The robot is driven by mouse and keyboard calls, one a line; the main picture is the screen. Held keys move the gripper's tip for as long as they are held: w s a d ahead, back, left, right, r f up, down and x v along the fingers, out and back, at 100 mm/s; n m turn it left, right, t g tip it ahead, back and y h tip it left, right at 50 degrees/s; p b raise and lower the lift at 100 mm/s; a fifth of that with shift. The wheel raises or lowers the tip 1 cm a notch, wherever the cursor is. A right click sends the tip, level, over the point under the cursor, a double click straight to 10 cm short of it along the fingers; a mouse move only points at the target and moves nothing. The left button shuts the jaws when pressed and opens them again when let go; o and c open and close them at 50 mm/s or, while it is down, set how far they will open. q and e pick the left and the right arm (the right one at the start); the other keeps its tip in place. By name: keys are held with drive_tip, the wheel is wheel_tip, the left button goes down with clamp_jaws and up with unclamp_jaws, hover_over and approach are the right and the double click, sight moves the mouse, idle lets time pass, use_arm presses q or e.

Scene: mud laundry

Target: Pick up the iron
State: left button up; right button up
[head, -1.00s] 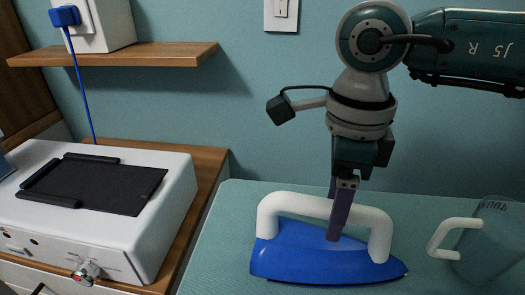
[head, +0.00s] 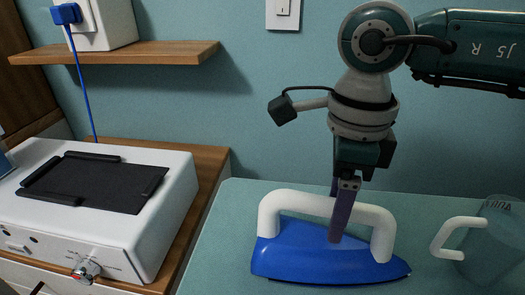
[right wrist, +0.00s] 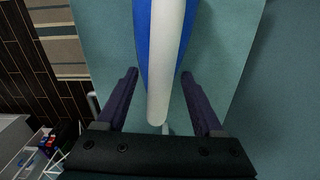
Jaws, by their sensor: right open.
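The iron (head: 315,254) has a blue body and a white handle, and it sits on the teal surface (head: 215,255) in the head view. My right gripper (head: 338,222) points down at the iron from above, with its purple fingers at the handle. In the right wrist view the white handle (right wrist: 166,60) runs between the two spread fingers (right wrist: 160,75), with a gap on each side. The gripper is open and not closed on the handle. My left gripper does not show.
A clear jug (head: 492,245) with a white handle stands right of the iron. A white appliance (head: 165,215) with a black top sits on a wooden counter at left. A wooden shelf (head: 150,55) holds a white box with a blue plug and cord.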

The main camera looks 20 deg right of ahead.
drive_tip(key=shift+c, duration=0.3)
clamp_jaws()
idle(0.3)
drive_tip(key=shift+r, duration=0.15)
